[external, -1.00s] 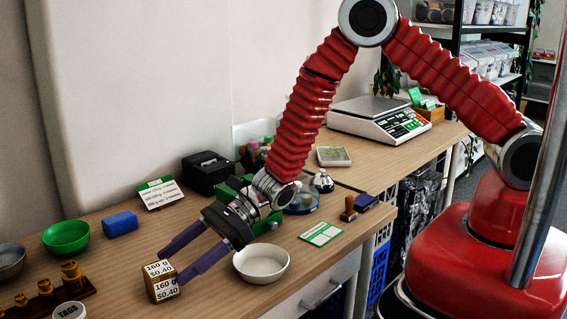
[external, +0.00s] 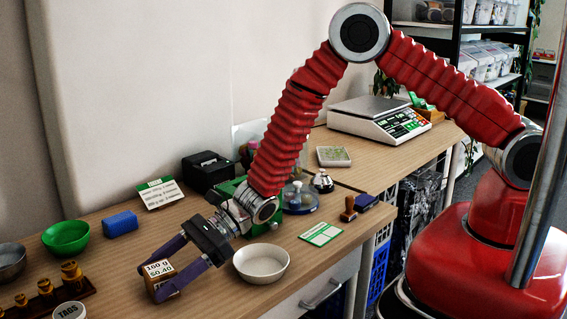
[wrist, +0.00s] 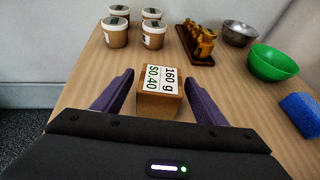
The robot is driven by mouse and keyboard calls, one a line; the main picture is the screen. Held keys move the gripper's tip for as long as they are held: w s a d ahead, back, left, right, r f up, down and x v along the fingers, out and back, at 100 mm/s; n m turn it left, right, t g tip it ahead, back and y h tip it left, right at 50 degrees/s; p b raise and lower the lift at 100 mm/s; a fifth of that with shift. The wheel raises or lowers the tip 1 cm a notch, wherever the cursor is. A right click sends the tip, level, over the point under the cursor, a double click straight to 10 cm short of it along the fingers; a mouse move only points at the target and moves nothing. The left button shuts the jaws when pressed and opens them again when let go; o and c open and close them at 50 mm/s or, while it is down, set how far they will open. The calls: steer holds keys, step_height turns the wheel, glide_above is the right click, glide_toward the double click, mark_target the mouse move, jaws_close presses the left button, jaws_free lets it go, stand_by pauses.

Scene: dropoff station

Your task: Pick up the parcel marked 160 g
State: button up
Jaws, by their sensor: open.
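The parcel (external: 160,269) is a small brown box with a white label reading 160 g and $0.40. It stands on the wooden table at the lower left of the external view. In the wrist view the parcel (wrist: 158,104) sits between the two purple fingers, with a visible gap on each side. My gripper (external: 162,281) is open, its fingers either side of the parcel; the near finger covers part of the box's front in the external view. The gripper (wrist: 160,92) also shows open in the wrist view.
A white bowl (external: 261,264) stands right of the gripper. A brass weight set (external: 47,297), a green bowl (external: 66,238) and a blue block (external: 120,223) lie to the left. Several lidded tubs (wrist: 116,32) stand beyond the parcel in the wrist view.

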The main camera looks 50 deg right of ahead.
steer(key=c, duration=1.2)
